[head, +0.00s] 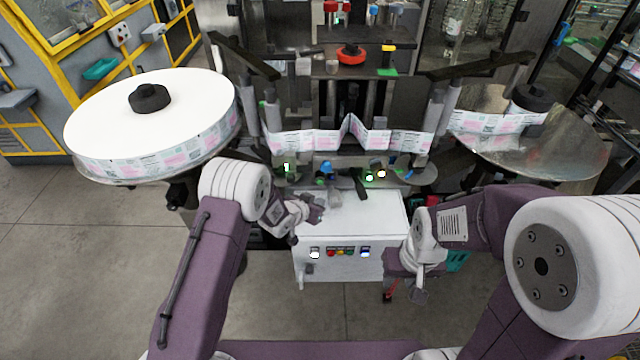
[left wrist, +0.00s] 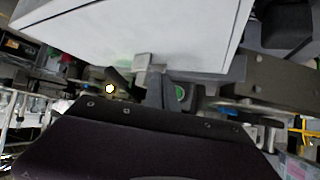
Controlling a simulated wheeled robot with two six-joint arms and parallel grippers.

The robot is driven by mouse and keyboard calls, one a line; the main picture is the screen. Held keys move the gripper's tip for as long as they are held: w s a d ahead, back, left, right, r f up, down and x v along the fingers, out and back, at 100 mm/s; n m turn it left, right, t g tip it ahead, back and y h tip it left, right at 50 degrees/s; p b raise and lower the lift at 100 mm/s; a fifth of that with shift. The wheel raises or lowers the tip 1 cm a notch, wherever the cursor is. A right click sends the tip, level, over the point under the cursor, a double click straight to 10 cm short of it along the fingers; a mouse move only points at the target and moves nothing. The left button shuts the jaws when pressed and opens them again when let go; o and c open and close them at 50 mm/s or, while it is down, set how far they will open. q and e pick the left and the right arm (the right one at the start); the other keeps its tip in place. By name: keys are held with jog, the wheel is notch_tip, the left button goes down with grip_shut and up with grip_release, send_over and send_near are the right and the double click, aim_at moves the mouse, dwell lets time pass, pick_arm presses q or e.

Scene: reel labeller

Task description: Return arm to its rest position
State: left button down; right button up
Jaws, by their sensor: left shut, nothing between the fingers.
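My left arm (head: 212,250) comes in from the lower left. Its gripper (head: 316,208) is shut and empty, just above the left part of the white control box (head: 365,215). I cannot tell in the head view whether it touches the box. In the left wrist view, a dark part of my gripper fills the bottom, with the white box (left wrist: 150,30) at the top. My right arm (head: 480,215) reaches in from the right. Its gripper (head: 419,292) hangs at the right side of the box, and its fingers are too small to read.
A large label reel (head: 110,110) stands on the left, and a metal turntable (head: 550,155) with a smaller reel is on the right. A printed label web (head: 300,142) runs between them. Buttons (head: 340,252) line the box front. The grey floor (head: 90,270) at left is clear.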

dwell(0.4)
pick_arm(q)
jog(key=w+a+r+n+t+y+b, duration=0.1)
jog(key=a+r+t+b, duration=0.1)
jog(key=a+r, duration=0.3)
jog(key=w+a+r+n+t+y+b, duration=0.1)
jog(key=w+a+r+b, duration=0.15)
jog(key=r, duration=0.55)
jog(key=s+a+n+g+y+b, duration=0.1)
jog(key=s+a+n+g+y, duration=0.15)
jog(key=s+a, duration=0.7)
jog(key=s+f+n+g, duration=0.1)
jog(key=s+f+g, duration=0.3)
jog(key=s, duration=0.8)
jog(key=s+f+g, duration=0.4)
jog(key=s+f, duration=0.1)
jog(key=s, duration=0.7)
jog(key=shift+s+a+n+y, duration=0.15)
jog(key=shift+a+n+y, duration=0.2)
jog(key=shift+y, duration=0.1)
jog(key=shift+g, duration=0.25)
